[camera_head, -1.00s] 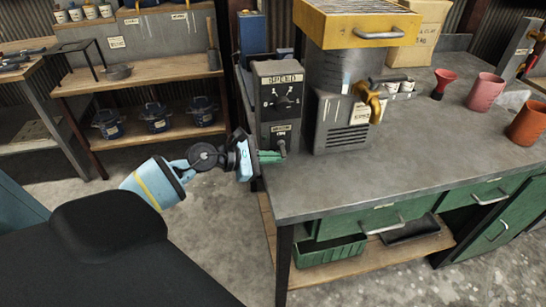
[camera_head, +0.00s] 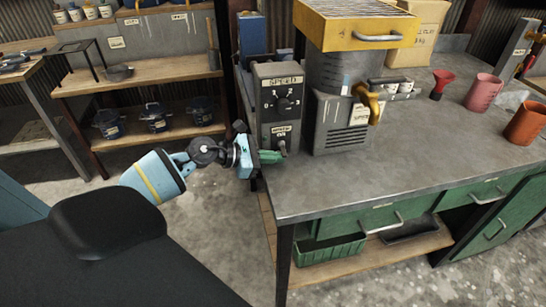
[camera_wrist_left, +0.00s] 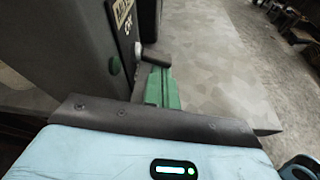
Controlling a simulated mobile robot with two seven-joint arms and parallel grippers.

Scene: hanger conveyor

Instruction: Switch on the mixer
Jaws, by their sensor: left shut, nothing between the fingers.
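The grey control box (camera_head: 281,105) stands at the left end of the workbench, with a SPEED dial (camera_head: 283,104) on its face. Below the dial is a label and a small dark switch lever (camera_head: 283,148). The lever also shows in the left wrist view (camera_wrist_left: 153,58), sticking out from the box under the label. The grey machine (camera_head: 340,110) with a yellow top stands beside the box. My left gripper (camera_head: 272,156) has green fingers, shut and empty, just below and left of the lever. Whether they touch it is unclear. My right gripper is out of view.
The grey workbench (camera_head: 400,165) has free room in front of the machine. A red funnel (camera_head: 441,84), a pink cup (camera_head: 482,92) and an orange cup (camera_head: 525,123) stand on its right. A wooden shelf (camera_head: 140,75) with blue pots is behind on the left.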

